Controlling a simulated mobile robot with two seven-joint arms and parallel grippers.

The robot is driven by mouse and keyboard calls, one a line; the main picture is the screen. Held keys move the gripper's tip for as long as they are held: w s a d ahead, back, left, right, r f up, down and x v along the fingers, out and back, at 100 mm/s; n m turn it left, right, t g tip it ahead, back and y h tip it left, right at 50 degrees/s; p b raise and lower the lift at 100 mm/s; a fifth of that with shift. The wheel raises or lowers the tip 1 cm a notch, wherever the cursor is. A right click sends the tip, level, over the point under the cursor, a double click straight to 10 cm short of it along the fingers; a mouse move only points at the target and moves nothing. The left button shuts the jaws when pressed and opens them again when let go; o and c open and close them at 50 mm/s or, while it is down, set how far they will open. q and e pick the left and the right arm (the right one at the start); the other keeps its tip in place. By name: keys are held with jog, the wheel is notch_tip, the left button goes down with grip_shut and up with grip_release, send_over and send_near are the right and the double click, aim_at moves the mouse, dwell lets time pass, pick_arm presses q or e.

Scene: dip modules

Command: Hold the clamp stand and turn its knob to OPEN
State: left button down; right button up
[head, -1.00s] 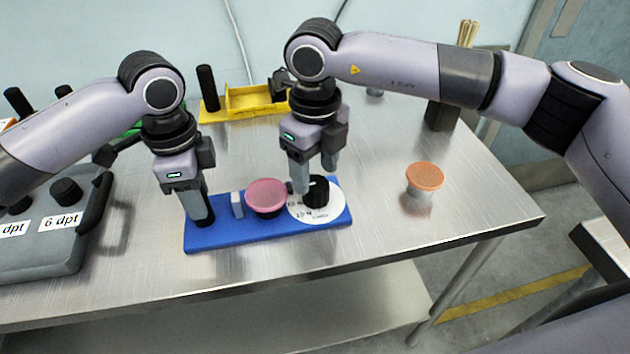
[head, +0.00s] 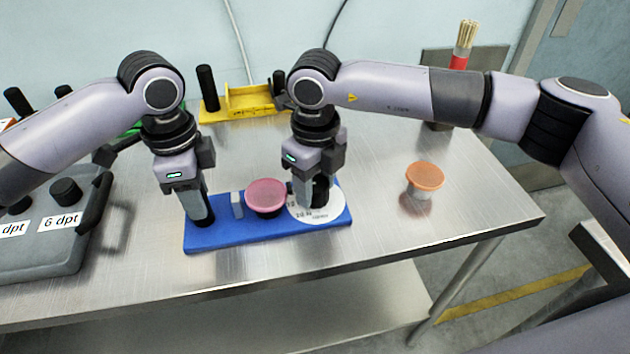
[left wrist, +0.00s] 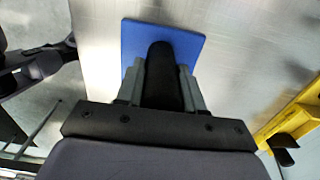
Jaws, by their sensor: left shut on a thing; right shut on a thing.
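The clamp stand is a blue base plate (head: 262,236) near the table's front edge; its left end also shows in the left wrist view (left wrist: 187,46). My left gripper (head: 202,216) is shut on the dark upright handle (left wrist: 162,75) at the plate's left end. The black knob (head: 320,190) stands on a white printed dial (head: 318,214) at the plate's right end. My right gripper (head: 312,200) points down and is shut on the knob, partly hiding it and the dial's lettering. A pink round lid (head: 266,195) and a small pale block (head: 237,204) sit between the grippers.
A grey case (head: 50,255) with "6 dpt" labels is at the left. A yellow tray (head: 250,103) stands at the back. An orange-lidded cup (head: 425,177) stands right of the stand. The table right of that cup is clear.

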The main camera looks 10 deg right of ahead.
jog(key=shift+n, duration=0.3)
jog(key=n, duration=0.3)
jog(key=shift+a+r+n, duration=0.1)
jog(key=shift+n, duration=0.3)
jog(key=n, duration=0.4)
jog(key=shift+n, duration=0.3)
jog(key=n, duration=0.4)
jog(key=shift+n, duration=0.3)
pick_arm(q)
jog(key=shift+d, duration=0.1)
pick_arm(e)
jog(key=n, duration=0.4)
jog(key=shift+a+n, duration=0.1)
jog(key=shift+n, duration=0.2)
jog(key=o, duration=0.8)
